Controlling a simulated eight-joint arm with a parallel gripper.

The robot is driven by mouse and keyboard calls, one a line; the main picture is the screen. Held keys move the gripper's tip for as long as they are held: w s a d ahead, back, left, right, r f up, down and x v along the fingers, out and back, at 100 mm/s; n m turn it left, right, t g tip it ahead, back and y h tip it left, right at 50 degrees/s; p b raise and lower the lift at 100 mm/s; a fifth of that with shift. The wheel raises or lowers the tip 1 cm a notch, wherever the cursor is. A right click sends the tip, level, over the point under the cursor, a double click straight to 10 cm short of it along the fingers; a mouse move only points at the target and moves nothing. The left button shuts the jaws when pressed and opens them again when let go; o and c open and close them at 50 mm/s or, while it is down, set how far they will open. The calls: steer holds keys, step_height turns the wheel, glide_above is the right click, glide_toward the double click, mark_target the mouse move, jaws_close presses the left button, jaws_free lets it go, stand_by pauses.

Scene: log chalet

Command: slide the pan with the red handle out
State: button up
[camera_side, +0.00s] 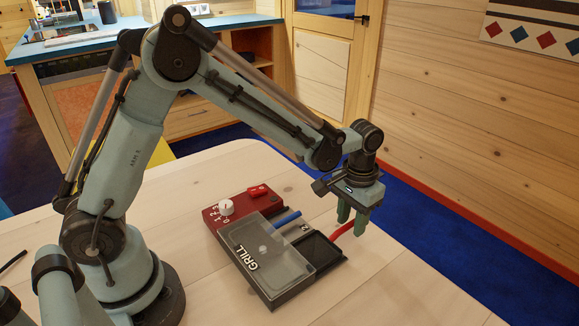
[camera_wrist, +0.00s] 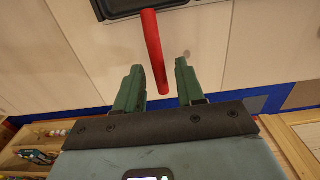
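The grill (camera_side: 262,262) is a low dark box with a clear grey lid marked GRILL, lying on the pale table. A black pan (camera_side: 318,249) shows at its right side, beyond the lid, with a red handle (camera_side: 341,231) pointing to the upper right. In the wrist view the red handle (camera_wrist: 152,45) runs down from the black pan edge (camera_wrist: 125,8) at the top. My gripper (camera_side: 351,226) is at the handle's outer end, fingers downward. In the wrist view its fingers (camera_wrist: 158,68) stand apart, one on each side of the handle, with gaps showing.
A blue handle (camera_side: 286,217) lies beside a label 2 on the grill. The red control panel (camera_side: 236,207) carries a white knob (camera_side: 226,207) and a red switch (camera_side: 258,191). The table (camera_side: 395,285) is bare right of the grill; its edge lies beyond my gripper.

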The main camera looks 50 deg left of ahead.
steer(key=shift+r, duration=2.7)
steer(key=shift+s+a+r, duration=0.1)
steer(key=shift+r, duration=0.05)
steer(key=s+a+r+t, duration=0.3)
steer(key=s+a, duration=0.1)
steer(key=s, duration=0.2)
steer(key=s+a+r+t, duration=0.3)
steer(key=s+a+t, duration=0.1)
steer(key=s, duration=0.3)
steer(key=shift+s+a+r, duration=0.15)
steer(key=shift+s+r, duration=0.05)
steer(key=shift+r, duration=0.05)
